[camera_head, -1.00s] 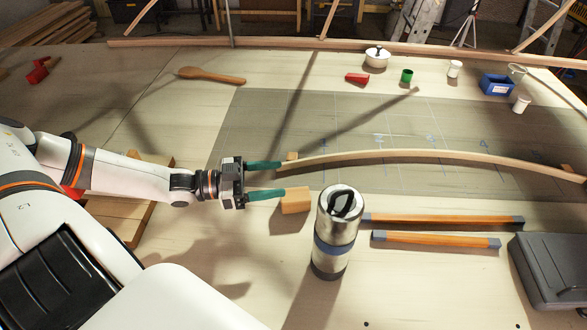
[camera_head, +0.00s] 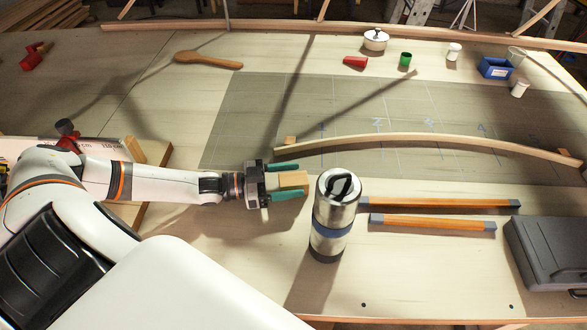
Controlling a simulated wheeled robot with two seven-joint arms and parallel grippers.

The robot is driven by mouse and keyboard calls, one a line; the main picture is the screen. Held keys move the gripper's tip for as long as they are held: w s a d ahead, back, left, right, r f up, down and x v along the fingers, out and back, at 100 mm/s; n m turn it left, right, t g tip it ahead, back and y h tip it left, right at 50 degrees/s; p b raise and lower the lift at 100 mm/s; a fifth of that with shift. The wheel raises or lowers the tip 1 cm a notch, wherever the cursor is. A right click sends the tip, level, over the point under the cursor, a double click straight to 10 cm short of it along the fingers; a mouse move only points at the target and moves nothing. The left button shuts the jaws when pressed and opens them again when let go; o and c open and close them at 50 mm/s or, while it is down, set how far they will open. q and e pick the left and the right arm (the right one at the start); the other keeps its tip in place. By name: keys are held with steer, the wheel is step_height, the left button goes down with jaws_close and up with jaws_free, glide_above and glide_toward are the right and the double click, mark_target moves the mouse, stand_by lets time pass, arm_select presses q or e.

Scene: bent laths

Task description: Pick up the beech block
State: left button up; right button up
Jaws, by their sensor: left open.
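The beech block (camera_head: 293,180) is a small light wooden block on the table, left of the steel flask. My left gripper (camera_head: 287,180) comes in from the left with its green fingers open. One finger lies on the far side of the block and one on the near side, so the block is between them. I cannot tell whether either finger touches it. My right gripper is not in view.
A steel flask (camera_head: 335,215) stands close to the right of the fingertips. A bent lath (camera_head: 430,139) lies behind on the grey mat (camera_head: 230,130). Two orange-brown bars (camera_head: 440,203) and a dark case (camera_head: 550,250) are at the right. A wooden spoon (camera_head: 208,60) lies at the back left.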

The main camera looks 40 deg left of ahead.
mark_target(301, 178)
arm_select(q)
steer(key=x, duration=0.2)
steer(key=shift+w+d+r, duration=0.1)
steer(key=shift+w+d, duration=0.05)
steer(key=shift+w, duration=0.05)
steer(key=shift+w+d, duration=0.2)
steer(key=shift+c, duration=0.7)
steer(key=c, duration=0.9)
steer(key=shift+c, duration=0.2)
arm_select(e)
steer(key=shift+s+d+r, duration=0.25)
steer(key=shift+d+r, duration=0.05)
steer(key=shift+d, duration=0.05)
